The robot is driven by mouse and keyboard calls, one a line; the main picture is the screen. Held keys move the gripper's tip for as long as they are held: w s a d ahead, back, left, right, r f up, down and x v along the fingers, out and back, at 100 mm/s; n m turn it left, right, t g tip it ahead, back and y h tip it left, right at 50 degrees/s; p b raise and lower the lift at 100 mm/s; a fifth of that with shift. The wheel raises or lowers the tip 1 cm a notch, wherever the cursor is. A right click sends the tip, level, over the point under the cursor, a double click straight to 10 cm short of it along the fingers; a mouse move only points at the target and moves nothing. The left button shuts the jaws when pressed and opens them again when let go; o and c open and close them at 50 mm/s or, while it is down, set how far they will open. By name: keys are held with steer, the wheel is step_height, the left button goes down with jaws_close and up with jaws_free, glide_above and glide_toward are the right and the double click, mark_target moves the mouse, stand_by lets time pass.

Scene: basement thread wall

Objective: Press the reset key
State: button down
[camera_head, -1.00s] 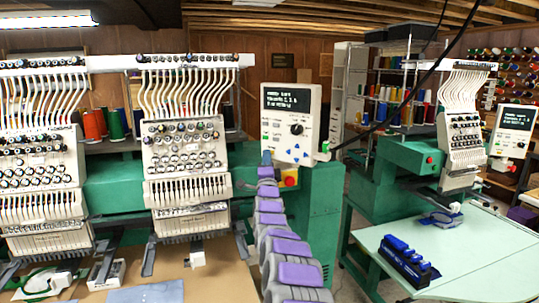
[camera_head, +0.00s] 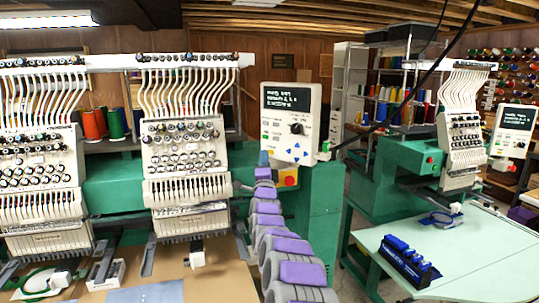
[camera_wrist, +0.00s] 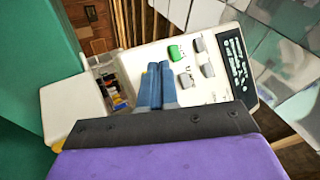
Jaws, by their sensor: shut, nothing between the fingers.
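The control panel (camera_head: 304,103) is a white box with a lit dark display, a black knob, blue arrow keys and small keys on its left side. It also shows in the wrist view (camera_wrist: 230,92), turned sideways, with a green key (camera_wrist: 175,53) and several grey keys (camera_wrist: 207,70). I cannot read the labels, so I cannot tell which is the reset key. My gripper (camera_head: 263,158) is at the panel's lower left. In the wrist view, its blue fingers (camera_wrist: 156,72) are together and empty, overlapping the panel's face beside the keys. Whether they touch it is unclear.
A red stop button (camera_head: 291,181) on a yellow base sits below the panel. Embroidery heads (camera_head: 186,150) stand to the left. A second machine with a pale green table (camera_head: 470,255) stands to the right. A tray of small items (camera_wrist: 113,92) shows beside the panel.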

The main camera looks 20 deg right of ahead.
steer(key=s+a, duration=0.1)
steer(key=a, duration=0.1)
steer(key=s+a+b, duration=0.1)
steer(key=s, duration=0.1)
steer(key=shift+s+a+r, duration=0.1)
steer(key=shift+s+a, duration=0.05)
steer(key=shift+a, duration=0.25)
stand_by(0.4)
